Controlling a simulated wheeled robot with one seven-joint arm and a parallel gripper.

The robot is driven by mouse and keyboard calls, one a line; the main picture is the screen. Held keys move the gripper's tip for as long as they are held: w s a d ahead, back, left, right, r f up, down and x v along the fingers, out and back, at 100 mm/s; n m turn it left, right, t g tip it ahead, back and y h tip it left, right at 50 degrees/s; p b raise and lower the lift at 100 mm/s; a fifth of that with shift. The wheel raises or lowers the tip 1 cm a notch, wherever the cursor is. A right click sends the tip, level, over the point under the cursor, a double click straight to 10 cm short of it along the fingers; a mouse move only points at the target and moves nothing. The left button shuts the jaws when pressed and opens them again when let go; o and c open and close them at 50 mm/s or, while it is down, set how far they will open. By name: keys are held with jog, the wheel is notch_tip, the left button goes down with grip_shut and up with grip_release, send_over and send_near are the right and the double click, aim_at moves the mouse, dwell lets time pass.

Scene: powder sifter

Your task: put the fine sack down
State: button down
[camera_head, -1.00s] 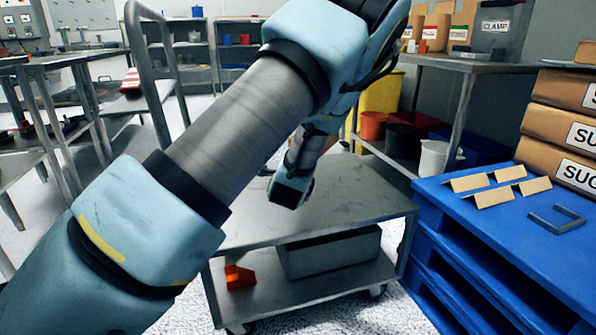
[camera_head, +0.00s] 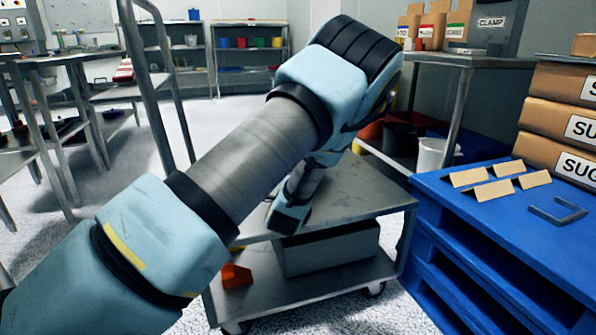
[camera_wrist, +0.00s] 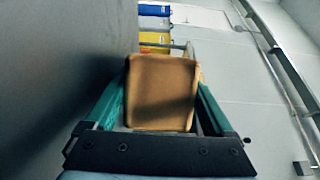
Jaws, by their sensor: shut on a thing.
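In the wrist view, my gripper (camera_wrist: 161,82) has its two teal fingers on either side of a plain brown sack (camera_wrist: 160,95) and is shut on it. No label shows on the face of the sack turned to the camera. A large grey surface fills the left of that view, close to the sack; I cannot tell whether they touch. In the head view my arm hangs over the grey steel cart (camera_head: 365,192), and my fingers and the sack are hidden behind my arm and wrist.
A grey box (camera_head: 330,250) and an orange object (camera_head: 236,275) are on the cart's lower shelf. A blue pallet (camera_head: 440,200) with several tan folded cards (camera_head: 492,191) and stacked sugar sacks (camera_head: 562,125) stands right. Labelled sacks (camera_head: 432,30) stand on the bench behind.

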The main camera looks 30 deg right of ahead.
jog(key=shift+f+b, duration=0.35)
jog(key=shift+f, duration=0.15)
grip_release()
jog(key=shift+f, duration=0.1)
jog(key=shift+r, duration=0.25)
jog(key=shift+r+p, duration=0.5)
jog(key=p+v, duration=0.3)
jog(key=v, duration=0.8)
jog(key=shift+f, duration=0.15)
jog(key=shift+s+a, duration=0.3)
jog(key=shift+s, duration=0.15)
